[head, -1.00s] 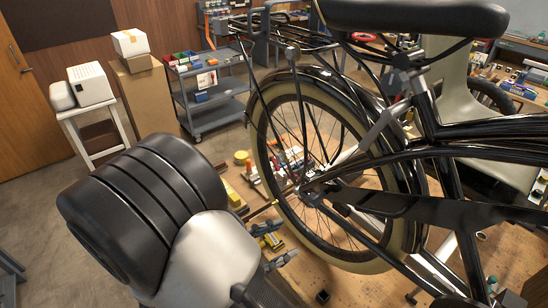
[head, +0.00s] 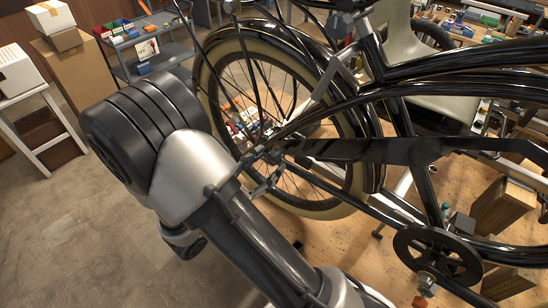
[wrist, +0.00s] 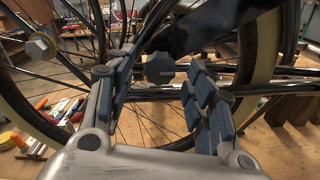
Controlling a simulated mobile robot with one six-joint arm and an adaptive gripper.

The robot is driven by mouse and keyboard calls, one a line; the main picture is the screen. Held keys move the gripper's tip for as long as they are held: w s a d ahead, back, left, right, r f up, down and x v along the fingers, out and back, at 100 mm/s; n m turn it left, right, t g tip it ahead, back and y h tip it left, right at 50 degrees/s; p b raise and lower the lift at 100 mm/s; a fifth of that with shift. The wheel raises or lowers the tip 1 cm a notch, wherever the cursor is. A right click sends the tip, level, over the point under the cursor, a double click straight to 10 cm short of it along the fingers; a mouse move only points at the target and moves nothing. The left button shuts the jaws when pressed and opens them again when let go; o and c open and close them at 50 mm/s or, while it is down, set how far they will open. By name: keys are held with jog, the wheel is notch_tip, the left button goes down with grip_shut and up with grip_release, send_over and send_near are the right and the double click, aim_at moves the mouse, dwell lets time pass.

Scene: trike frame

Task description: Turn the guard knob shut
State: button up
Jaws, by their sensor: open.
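The guard knob (wrist: 158,68) is a dark grey, faceted knob in the middle of the wrist view, in front of the black chain guard (wrist: 203,22). In the head view the chain guard (head: 400,150) runs right from the rear wheel hub. The knob is not clear there, with my gripper beside that spot. My gripper (wrist: 160,78) is open, one finger on each side of the knob in the wrist view. I see gaps on both sides, and cannot tell how deep the knob sits between the fingertips. In the head view my gripper (head: 266,168) is at the rear hub.
A hex axle nut (wrist: 40,46) sits left of my fingers. The rear wheel (head: 235,50), spokes and frame tubes crowd the area. Wooden blocks (head: 502,207) and the crank chainring (head: 437,257) lie to the right. The floor (head: 100,215) at left is open.

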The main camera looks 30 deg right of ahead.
aim_at(271, 160)
jog(key=shift+x, duration=1.8)
jog(key=shift+c, duration=0.5)
jog(key=c, duration=1)
